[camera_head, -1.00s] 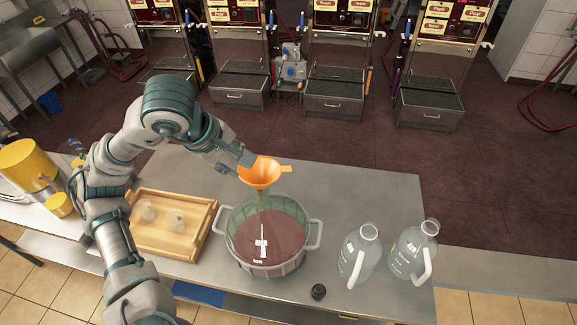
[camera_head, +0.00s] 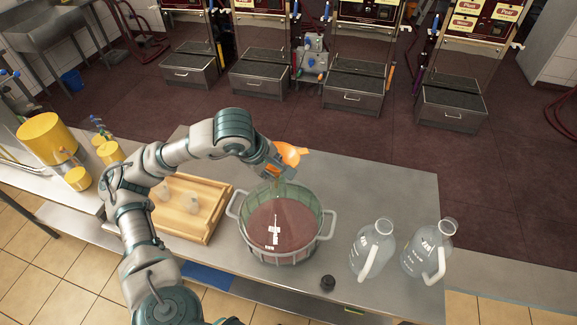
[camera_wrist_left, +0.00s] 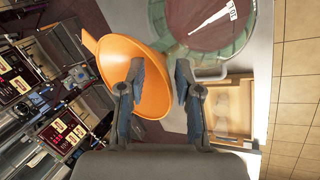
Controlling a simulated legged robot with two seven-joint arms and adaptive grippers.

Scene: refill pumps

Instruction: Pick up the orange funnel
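The orange funnel (camera_head: 292,152) shows at the far side of the steel table, by the far rim of a round green-walled container (camera_head: 250,238). My left gripper (camera_head: 276,172) is at the funnel and covers much of it. In the left wrist view the funnel's wide bowl (camera_wrist_left: 125,65) lies beyond and to the left of the fingers. The left gripper (camera_wrist_left: 160,75) has its two fingers apart, with part of the bowl showing in the gap. I cannot tell whether a finger touches the funnel or what supports it. My right gripper is not in view.
A wooden tray (camera_head: 228,205) with small pale items stands left of the container. Two clear jugs (camera_head: 372,245) (camera_head: 428,250) and a black cap (camera_head: 327,283) are on the right. Yellow containers (camera_head: 45,138) stand at far left. The table's far right is clear.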

